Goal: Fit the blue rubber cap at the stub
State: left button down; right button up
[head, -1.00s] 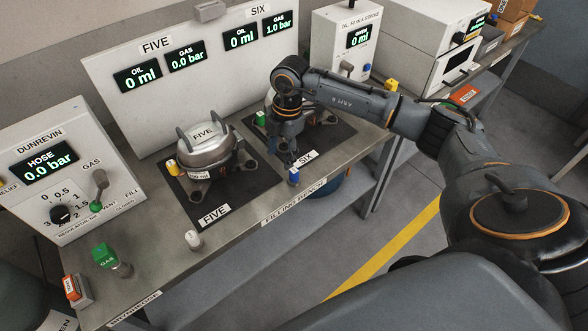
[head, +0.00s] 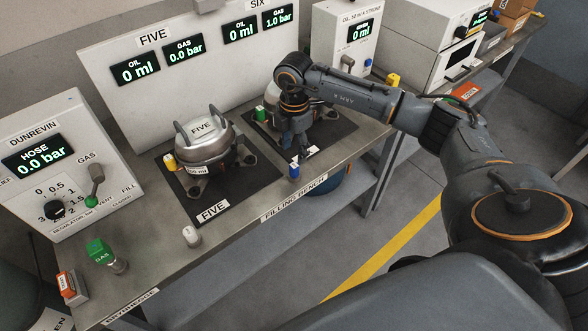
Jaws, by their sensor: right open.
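The blue rubber cap (head: 294,169) stands upright near the front edge of the bench, in front of the SIX mat. My right gripper (head: 298,152) points down over the front of the SIX mat, its tips just behind and above the cap. It is open; I see nothing held in it. Whether its fingers touch the cap cannot be told. Compressor SIX (head: 322,113) sits behind the gripper, mostly hidden by my right arm. I cannot make out the stub. My left gripper is not in view.
Compressor FIVE (head: 205,143) stands on its dark mat (head: 245,188) to the left, with a yellow cap (head: 169,162) beside it. A green cap (head: 260,113) is by SIX. A white piece (head: 191,236) and a green GAS fitting (head: 103,252) stand along the front of the bench.

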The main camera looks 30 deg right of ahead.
aim_at(294, 165)
notch_tip(294, 165, down, 6)
jog(key=b, duration=0.3)
dwell(1.1)
grip_shut()
jog(key=shift+r, duration=0.15)
jog(key=shift+r+p, duration=2.15)
jog(key=shift+r, duration=0.8)
